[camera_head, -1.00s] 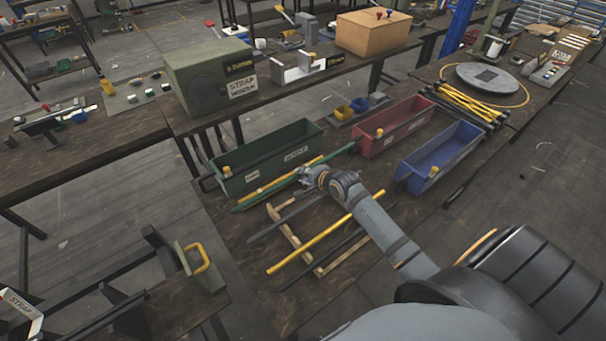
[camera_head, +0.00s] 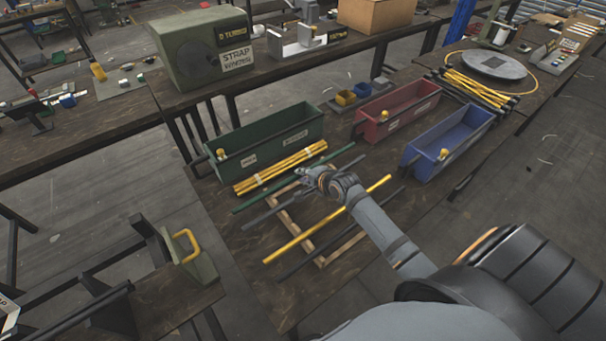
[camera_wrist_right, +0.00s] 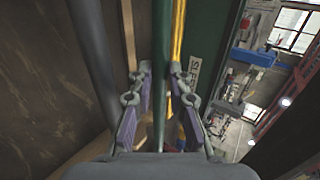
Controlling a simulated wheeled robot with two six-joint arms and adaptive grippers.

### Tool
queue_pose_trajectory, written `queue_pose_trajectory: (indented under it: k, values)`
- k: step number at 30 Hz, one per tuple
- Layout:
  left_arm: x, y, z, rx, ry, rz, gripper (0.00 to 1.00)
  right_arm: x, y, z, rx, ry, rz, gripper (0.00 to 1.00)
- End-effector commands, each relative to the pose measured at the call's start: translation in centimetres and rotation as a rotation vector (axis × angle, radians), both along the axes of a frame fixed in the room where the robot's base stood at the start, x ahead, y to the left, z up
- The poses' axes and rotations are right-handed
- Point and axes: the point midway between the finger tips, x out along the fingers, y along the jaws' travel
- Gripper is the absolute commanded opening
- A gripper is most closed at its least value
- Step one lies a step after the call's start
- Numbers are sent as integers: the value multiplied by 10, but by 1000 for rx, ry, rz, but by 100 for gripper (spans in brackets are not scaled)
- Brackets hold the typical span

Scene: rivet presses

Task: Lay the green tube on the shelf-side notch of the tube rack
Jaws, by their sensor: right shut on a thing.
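The green tube (camera_head: 338,156) lies lengthwise between the yellow tube bundle and the wooden tube rack (camera_head: 287,219). My right gripper (camera_head: 307,174) is shut on it near its middle. In the right wrist view the green tube (camera_wrist_right: 159,45) runs between the two fingers of the right gripper (camera_wrist_right: 159,82). The rack carries a dark grey tube (camera_head: 262,217), a yellow tube (camera_head: 315,231) and a black tube (camera_head: 300,264). The green tube is just beyond the grey one; whether it touches the rack is unclear. My left gripper is out of view.
A bundle of yellow tubes (camera_head: 270,172) lies close behind the green tube, before the green bin (camera_head: 250,160). A red bin (camera_head: 385,118) and a blue bin (camera_head: 455,140) stand to the right. My right forearm covers part of the rack's right side.

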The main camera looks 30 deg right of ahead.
Motion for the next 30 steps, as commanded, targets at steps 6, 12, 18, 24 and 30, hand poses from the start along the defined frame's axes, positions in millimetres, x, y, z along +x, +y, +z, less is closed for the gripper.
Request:
queue_pose_trajectory:
  k: [6, 12, 18, 24, 30]
  values:
    - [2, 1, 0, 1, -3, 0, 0, 0, 0, 1, 0, -1, 0, 29]
    - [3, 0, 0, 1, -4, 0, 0, 0, 0, 0, 1, 0, -1, 44]
    - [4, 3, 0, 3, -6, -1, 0, -3, -1, 0, 0, 5, -1, 44]
    - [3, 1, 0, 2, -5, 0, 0, -30, -4, 18, -6, 7, 5, 44]
    - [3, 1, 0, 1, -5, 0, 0, -69, -11, 48, -13, 2, 5, 44]
